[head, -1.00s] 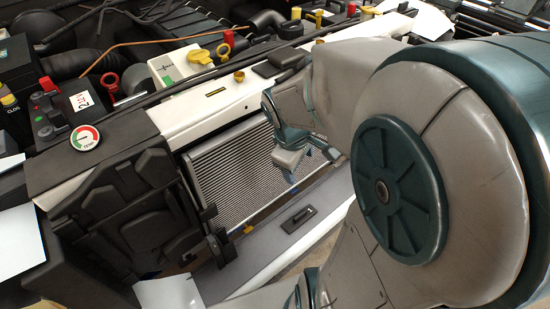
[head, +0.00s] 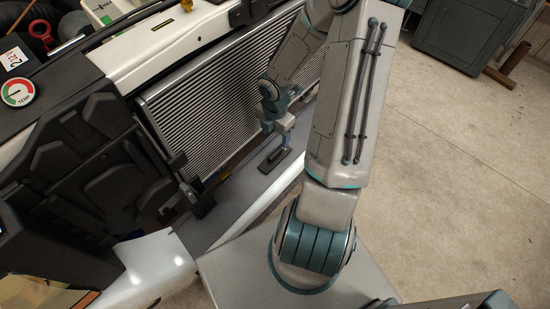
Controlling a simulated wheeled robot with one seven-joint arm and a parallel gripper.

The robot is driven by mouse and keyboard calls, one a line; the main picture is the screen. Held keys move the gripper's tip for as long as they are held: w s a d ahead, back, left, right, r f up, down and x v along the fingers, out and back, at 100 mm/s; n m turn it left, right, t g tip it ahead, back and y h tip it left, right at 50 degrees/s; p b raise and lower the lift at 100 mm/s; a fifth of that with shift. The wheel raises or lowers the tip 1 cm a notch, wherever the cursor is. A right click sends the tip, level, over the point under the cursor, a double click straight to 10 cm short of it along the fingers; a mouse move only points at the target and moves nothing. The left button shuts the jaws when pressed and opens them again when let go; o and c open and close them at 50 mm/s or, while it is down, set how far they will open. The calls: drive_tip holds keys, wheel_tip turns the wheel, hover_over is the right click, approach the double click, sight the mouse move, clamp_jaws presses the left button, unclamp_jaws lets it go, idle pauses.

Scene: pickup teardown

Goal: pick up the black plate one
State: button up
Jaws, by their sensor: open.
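A small black plate (head: 274,160) with a raised middle part lies on the grey front beam (head: 236,199), in front of the radiator. My gripper (head: 277,138) is small in the head view and points down close above the far end of the plate. Its fingers look open with nothing between them. I cannot tell whether a fingertip touches the plate. Most of the plate is in plain sight.
The ribbed radiator (head: 205,100) stands right behind the beam. A black panel (head: 90,160) and a white sheet (head: 155,262) are at the left. A round temperature gauge (head: 17,92) sits at the upper left. Bare concrete floor (head: 455,170) lies open at the right.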

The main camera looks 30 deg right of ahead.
sight(275, 153)
wheel_tip(275, 153, down, 12)
drive_tip(key=b, duration=0.3)
drive_tip(key=c, duration=1.1)
